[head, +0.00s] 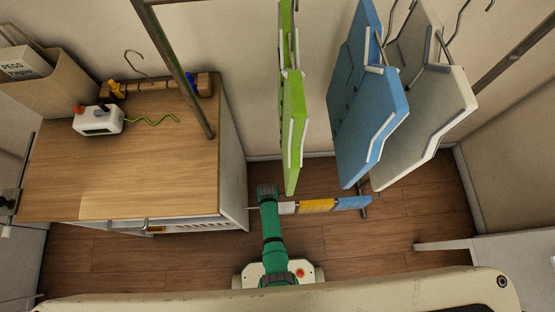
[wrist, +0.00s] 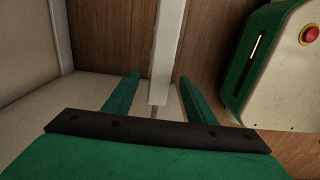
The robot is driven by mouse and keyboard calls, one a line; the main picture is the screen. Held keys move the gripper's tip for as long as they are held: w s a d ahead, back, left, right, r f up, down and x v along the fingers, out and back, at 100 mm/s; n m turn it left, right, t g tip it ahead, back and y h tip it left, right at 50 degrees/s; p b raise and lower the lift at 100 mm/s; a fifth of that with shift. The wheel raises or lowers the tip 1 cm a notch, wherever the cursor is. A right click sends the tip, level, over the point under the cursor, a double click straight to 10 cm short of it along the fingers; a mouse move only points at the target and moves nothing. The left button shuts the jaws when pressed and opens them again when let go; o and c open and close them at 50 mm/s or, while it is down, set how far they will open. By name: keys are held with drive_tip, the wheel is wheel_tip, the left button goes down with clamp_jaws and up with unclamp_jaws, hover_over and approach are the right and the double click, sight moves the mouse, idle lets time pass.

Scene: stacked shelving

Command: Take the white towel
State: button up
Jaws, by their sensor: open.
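The white towel (head: 287,208) hangs at the left end of a low rail in the head view, beside a yellow towel (head: 317,205) and a blue towel (head: 353,202). My green arm reaches up just to the left of it. In the wrist view my gripper (wrist: 159,76) is open, one finger on each side of a pale upright strip. This strip looks like the white towel (wrist: 168,45) seen nearly edge-on. Neither finger clearly touches it. The head view does not show my fingertips clearly.
A wooden-topped cabinet (head: 120,165) stands close on the left, with a white device (head: 98,120) on it. Green (head: 291,130), blue (head: 365,110) and white (head: 430,110) hanging garments are above and behind the rail. Wooden floor (head: 400,255) is clear on the right.

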drive_tip(key=shift+f, duration=1.1)
clamp_jaws()
drive_tip(key=shift+r, duration=0.1)
